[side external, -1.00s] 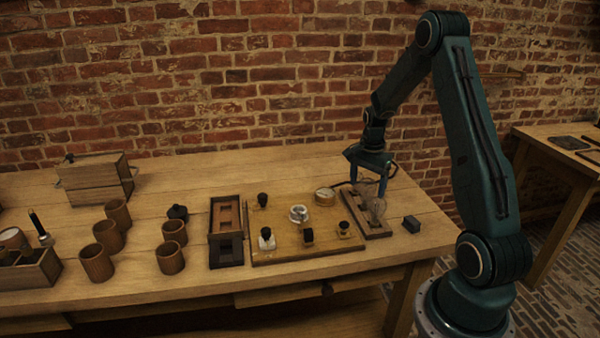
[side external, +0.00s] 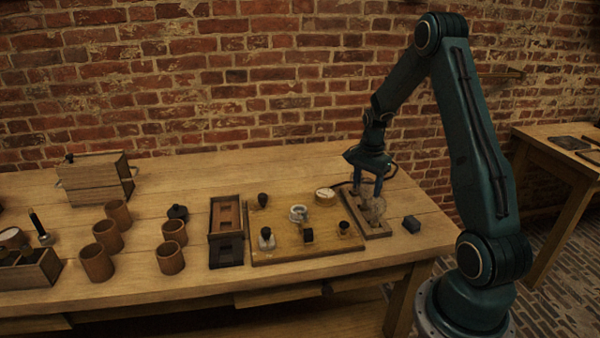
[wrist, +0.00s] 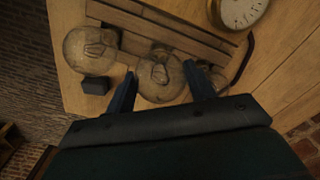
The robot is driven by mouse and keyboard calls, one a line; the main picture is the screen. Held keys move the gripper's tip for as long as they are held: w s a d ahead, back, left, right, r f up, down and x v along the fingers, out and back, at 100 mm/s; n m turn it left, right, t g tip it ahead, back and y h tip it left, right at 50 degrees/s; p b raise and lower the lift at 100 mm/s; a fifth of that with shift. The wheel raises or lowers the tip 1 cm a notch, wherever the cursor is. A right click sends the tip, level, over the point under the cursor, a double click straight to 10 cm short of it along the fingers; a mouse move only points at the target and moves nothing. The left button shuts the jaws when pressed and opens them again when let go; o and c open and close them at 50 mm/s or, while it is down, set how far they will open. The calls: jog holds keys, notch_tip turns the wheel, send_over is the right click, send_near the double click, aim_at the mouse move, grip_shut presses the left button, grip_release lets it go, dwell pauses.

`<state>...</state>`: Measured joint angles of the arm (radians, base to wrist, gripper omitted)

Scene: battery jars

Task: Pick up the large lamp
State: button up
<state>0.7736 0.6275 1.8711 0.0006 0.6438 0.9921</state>
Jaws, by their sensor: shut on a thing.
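Clear glass lamps stand at a slotted wooden rack (side external: 379,233), which also shows in the wrist view (wrist: 185,38). My gripper (side external: 367,194) is low over the rack. In the wrist view its two fingers (wrist: 160,84) are on either side of one round glass lamp (wrist: 159,76), and they are shut on it. Another round lamp (wrist: 88,48) is beside it to the left, outside the fingers. A further pale round shape is partly hidden behind the right finger. I cannot tell whether the held lamp is clear of the rack.
A small dark block (side external: 411,224) sits right of the rack. A round dial (side external: 325,194) and a wooden board (side external: 282,244) with several small pieces lie to the left. A dark wooden tray (side external: 226,230) and several wooden cups (side external: 170,257) are farther left.

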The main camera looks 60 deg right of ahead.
jog(key=shift+r, duration=0.1)
notch_tip(320, 180, up, 20)
dwell(0.9)
jog(key=shift+w, duration=0.1)
dwell(0.4)
jog(key=w+a+f+n, duration=0.4)
jog(key=w+a+f, duration=0.6)
jog(key=w+a, duration=0.4)
jog(key=shift+w+a+f+n, duration=0.15)
jog(key=shift+a+f+n, duration=0.15)
jog(key=shift+f, duration=0.1)
jog(key=shift+f, duration=0.25)
jog(key=shift+f, duration=2.65)
jog(key=shift+f, duration=0.55)
